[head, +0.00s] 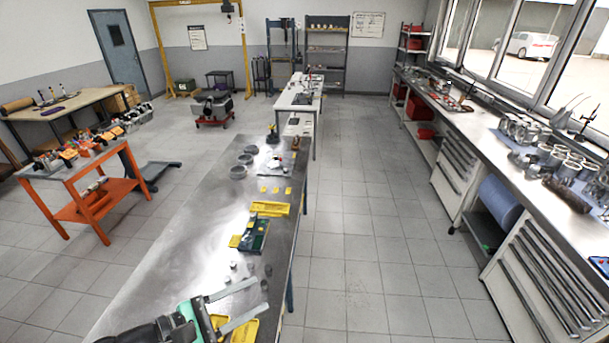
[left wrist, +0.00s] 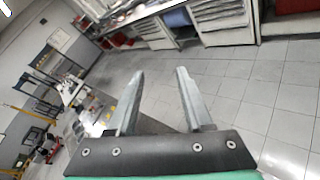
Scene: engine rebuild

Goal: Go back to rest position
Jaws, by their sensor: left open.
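My left gripper (head: 249,302) comes in from the bottom left in the head view. It is over the near end of the long steel table (head: 178,237). Its two grey fingers are spread apart with nothing between them. In the left wrist view the same gripper (left wrist: 158,80) shows open and empty, its fingers pointing out toward the floor and far cabinets. My right gripper is in neither view.
Yellow trays (head: 270,208), a green box (head: 254,235) and small grey parts lie on the table near the gripper. An orange cart (head: 83,187) stands left. A workbench with drawers (head: 545,270) runs along the right. The tiled floor (head: 370,230) between is clear.

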